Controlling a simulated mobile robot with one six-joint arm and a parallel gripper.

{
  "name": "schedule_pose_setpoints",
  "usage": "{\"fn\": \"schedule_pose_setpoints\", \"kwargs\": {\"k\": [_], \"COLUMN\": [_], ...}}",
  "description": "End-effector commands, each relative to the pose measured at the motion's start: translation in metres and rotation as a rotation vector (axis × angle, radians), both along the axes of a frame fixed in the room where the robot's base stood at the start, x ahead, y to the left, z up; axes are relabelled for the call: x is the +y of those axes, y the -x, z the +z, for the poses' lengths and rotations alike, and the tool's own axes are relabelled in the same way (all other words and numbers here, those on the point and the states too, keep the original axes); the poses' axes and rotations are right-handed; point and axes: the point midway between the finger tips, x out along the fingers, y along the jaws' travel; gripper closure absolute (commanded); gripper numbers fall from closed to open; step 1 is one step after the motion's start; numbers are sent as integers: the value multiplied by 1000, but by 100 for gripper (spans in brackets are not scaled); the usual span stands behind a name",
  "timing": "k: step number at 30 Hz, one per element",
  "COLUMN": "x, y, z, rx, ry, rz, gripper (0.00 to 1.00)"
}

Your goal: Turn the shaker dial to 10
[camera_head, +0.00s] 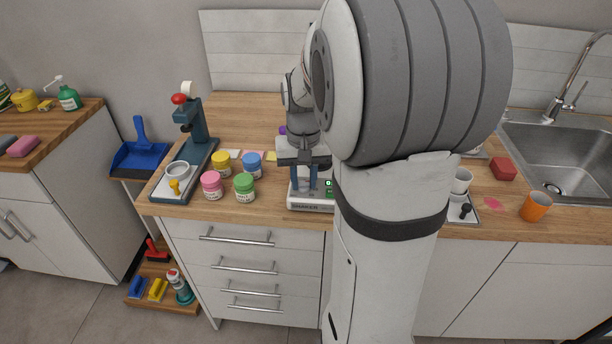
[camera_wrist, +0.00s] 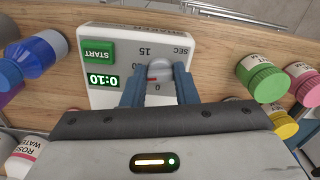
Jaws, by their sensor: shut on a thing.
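The white shaker (camera_head: 308,202) stands near the counter's front edge, below my arm; it also shows in the wrist view (camera_wrist: 124,45). Its green START button (camera_wrist: 97,52) and its display (camera_wrist: 104,81), which reads 0:10, sit left of the grey dial (camera_wrist: 159,68). The marks 15 and 0 and the letters SEC show around the dial. My gripper (camera_wrist: 160,76) is shut on the dial, with one blue finger on each side; in the head view it points down onto the shaker. The fingers hide part of the dial and its scale.
Pink (camera_head: 212,185), green (camera_head: 245,187), yellow (camera_head: 221,164) and blue (camera_head: 252,165) jars stand left of the shaker. A press (camera_head: 190,125) is further left. An orange cup (camera_head: 535,206) and a sink (camera_head: 560,150) are at right. My arm hides the counter's middle.

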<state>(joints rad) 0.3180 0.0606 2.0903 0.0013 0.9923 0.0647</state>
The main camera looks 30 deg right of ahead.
Motion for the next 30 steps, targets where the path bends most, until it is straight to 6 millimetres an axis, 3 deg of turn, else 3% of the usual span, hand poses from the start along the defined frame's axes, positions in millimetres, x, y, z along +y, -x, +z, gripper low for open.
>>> {"fn": "schedule_pose_setpoints", "kwargs": {"k": [12, 29, 30], "x": [-1, -2, -2], "y": [-1, -1, -1], "z": [1, 1, 1], "rx": [-4, -5, -5], "ry": [3, 5, 5], "rz": [-187, -212, -212], "gripper": [97, 97, 71]}}
